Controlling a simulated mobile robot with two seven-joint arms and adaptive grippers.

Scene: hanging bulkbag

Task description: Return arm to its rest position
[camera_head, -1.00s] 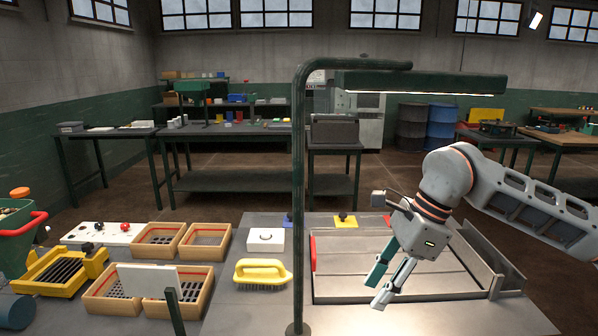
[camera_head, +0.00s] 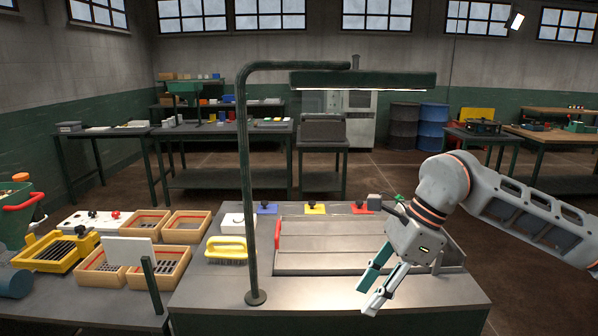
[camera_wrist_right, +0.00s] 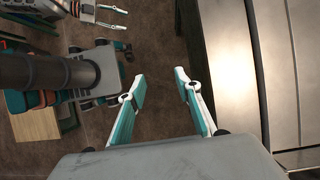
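My right arm reaches in from the right in the head view. Its right gripper (camera_head: 366,299) hangs over the front right part of the workbench (camera_head: 330,292), in front of the grey slatted tray (camera_head: 325,240). Its fingers are apart with nothing between them. In the right wrist view the right gripper (camera_wrist_right: 161,84) is open and empty above the brown floor, with the bench edge to the right. My left gripper (camera_wrist_right: 120,18) shows at the top left of that view, with its two fingers apart and empty. It is out of the head view.
A green lamp post (camera_head: 250,200) rises from the bench, left of my right arm. A yellow brush (camera_head: 228,248), wooden boxes (camera_head: 185,226) and a yellow tray (camera_head: 52,250) lie to the left. Brown floor (camera_head: 540,290) is clear to the right of the bench.

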